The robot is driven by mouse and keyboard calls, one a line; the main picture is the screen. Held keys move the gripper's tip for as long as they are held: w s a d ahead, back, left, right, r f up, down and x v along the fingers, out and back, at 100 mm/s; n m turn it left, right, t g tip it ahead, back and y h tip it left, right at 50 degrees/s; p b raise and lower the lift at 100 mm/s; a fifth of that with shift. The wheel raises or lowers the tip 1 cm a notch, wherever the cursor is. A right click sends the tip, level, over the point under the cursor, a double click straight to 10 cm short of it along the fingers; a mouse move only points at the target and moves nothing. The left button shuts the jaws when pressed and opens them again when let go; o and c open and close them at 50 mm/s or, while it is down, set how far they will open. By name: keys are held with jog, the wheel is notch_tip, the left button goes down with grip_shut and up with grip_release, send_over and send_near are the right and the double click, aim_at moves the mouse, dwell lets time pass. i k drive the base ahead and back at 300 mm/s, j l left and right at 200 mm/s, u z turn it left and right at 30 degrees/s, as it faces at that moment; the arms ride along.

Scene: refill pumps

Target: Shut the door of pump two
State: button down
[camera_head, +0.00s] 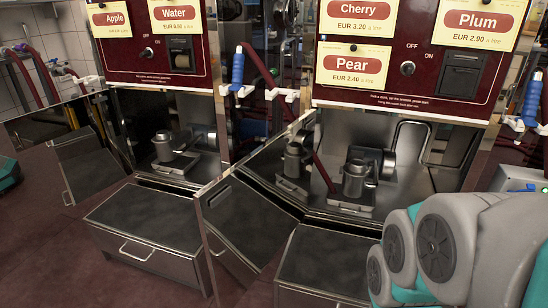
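Two dark red pumps stand side by side, and I see no number on either, so I cannot tell which is pump two. The left pump (150,68) shows Apple and Water labels; its mirror-like door (88,160) stands open to the left. The right pump (392,84) shows Cherry, Pear and Plum labels; its mirror-like door (250,222) stands open, swung out to the left and toward me. Both doors reflect the compartments and drawers. My grey and teal arm links fill the lower right and hide part of the right pump's front. My gripper is not in view.
A metal canister (163,148) stands in the left bay, another (355,180) in the right bay. Drawer-like boxes (150,232) and (325,262) jut out below. Blue-handled nozzles (237,70) and (530,98) hang beside the pumps. Dark red floor (40,245) is clear at left.

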aim_at(271, 186)
jog(key=j+z, duration=0.3)
jog(key=j, duration=0.5)
jog(key=j+z, duration=0.35)
jog(key=j, duration=0.4)
jog(key=k+j+z, duration=0.15)
jog(key=j+z, duration=0.15)
jog(key=j, duration=0.5)
jog(key=k+j+u, duration=0.1)
jog(key=j, duration=0.2)
jog(key=k+j+u, duration=0.15)
jog(key=j, duration=0.15)
jog(key=k+j+u, duration=0.1)
jog(key=j, duration=0.2)
